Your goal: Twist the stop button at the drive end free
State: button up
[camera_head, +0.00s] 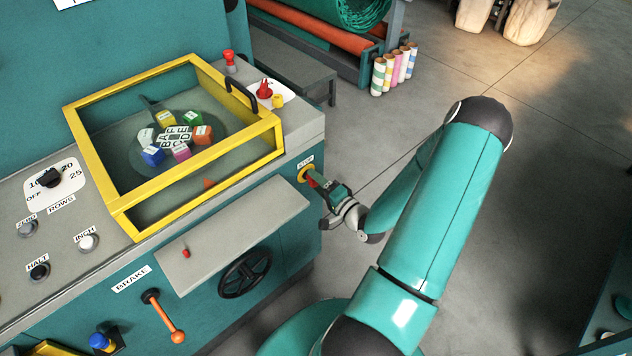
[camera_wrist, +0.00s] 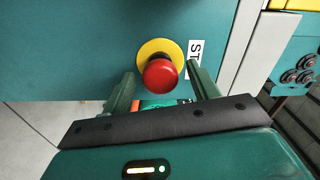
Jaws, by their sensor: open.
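The stop button shows in the wrist view as a red mushroom head (camera_wrist: 160,74) on a round yellow plate (camera_wrist: 150,50). It is on the teal machine's end panel. In the head view, its yellow plate (camera_head: 303,173) sits at the right end of the machine, below a small label (camera_head: 306,162). My gripper (camera_wrist: 163,84) is open, with one finger on each side of the red head. I cannot tell whether the fingers touch it. In the head view my gripper (camera_head: 322,185) reaches the button from the right and hides part of it.
A yellow-framed clear cover (camera_head: 196,164) lies over lettered blocks on the machine top. A grey shelf (camera_head: 235,235), a black handwheel (camera_head: 245,272) and an orange-knobbed brake lever (camera_head: 165,318) are on the front. Colored rolls (camera_head: 394,70) stand behind.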

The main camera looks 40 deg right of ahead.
jog(key=shift+s, duration=2.1)
jog(key=o, duration=0.6)
jog(key=shift+c, duration=0.2)
jog(key=s, duration=1.3)
jog(key=shift+s+d, duration=0.25)
jog(key=shift+s, duration=0.15)
